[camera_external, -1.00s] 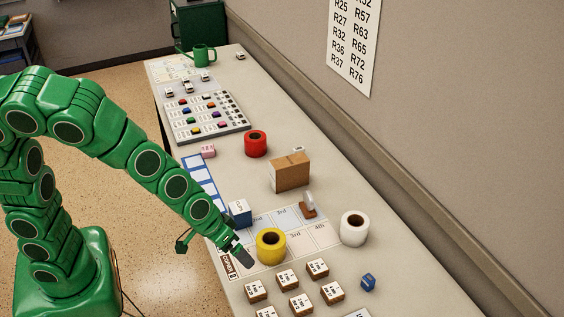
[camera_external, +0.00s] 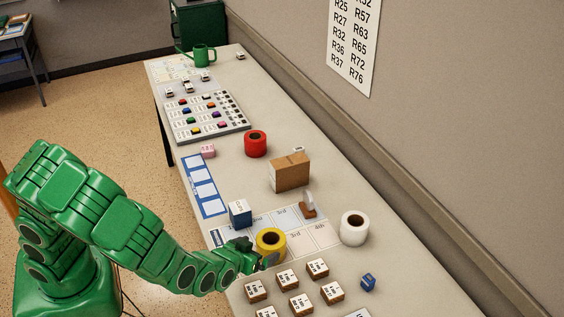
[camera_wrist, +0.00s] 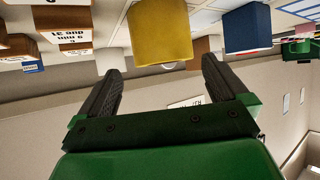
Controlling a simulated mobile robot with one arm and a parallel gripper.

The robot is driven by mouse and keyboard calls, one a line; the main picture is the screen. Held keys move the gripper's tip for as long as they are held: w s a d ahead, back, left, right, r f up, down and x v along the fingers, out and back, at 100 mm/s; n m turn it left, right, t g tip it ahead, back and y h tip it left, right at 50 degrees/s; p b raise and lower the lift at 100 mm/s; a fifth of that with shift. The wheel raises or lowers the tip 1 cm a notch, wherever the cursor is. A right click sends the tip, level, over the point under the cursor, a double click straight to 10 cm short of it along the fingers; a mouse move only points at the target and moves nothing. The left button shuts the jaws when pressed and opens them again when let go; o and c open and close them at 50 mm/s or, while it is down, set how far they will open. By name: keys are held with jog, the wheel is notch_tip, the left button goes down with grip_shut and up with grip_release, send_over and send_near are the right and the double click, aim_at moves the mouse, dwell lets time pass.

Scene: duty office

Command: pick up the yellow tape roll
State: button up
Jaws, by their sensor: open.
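The yellow tape roll (camera_external: 271,243) stands on the printed sheet on the table, its dark hole facing up. My gripper (camera_external: 258,257) is low at the roll's near left side in the external view, partly covering its edge. In the wrist view the yellow roll (camera_wrist: 159,32) is at the top, ahead of my gripper (camera_wrist: 158,82). The two dark fingers are spread apart with nothing between them. The roll lies just beyond the fingertips, roughly centred. I cannot tell whether a finger touches it.
A blue box (camera_external: 240,213) stands just behind the roll and shows beside it in the wrist view (camera_wrist: 246,27). A white roll (camera_external: 353,229) is to the right. Several wooden blocks (camera_external: 288,279) lie in front. A brown box (camera_external: 289,172) and red roll (camera_external: 256,144) stand farther back.

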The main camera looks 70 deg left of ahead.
aim_at(268, 242)
jog(key=shift+w+a+f, duration=0.1)
jog(key=shift+w+a, duration=0.1)
jog(key=shift+a, duration=0.05)
jog(key=shift+r+x, duration=0.15)
jog(key=shift+x, duration=1.65)
jog(key=shift+r+x, duration=0.2)
jog(key=shift+x, duration=1.55)
jog(key=shift+w+a, duration=0.15)
jog(key=c, duration=0.8)
jog(key=shift+c, duration=0.2)
jog(key=shift+r, duration=5)
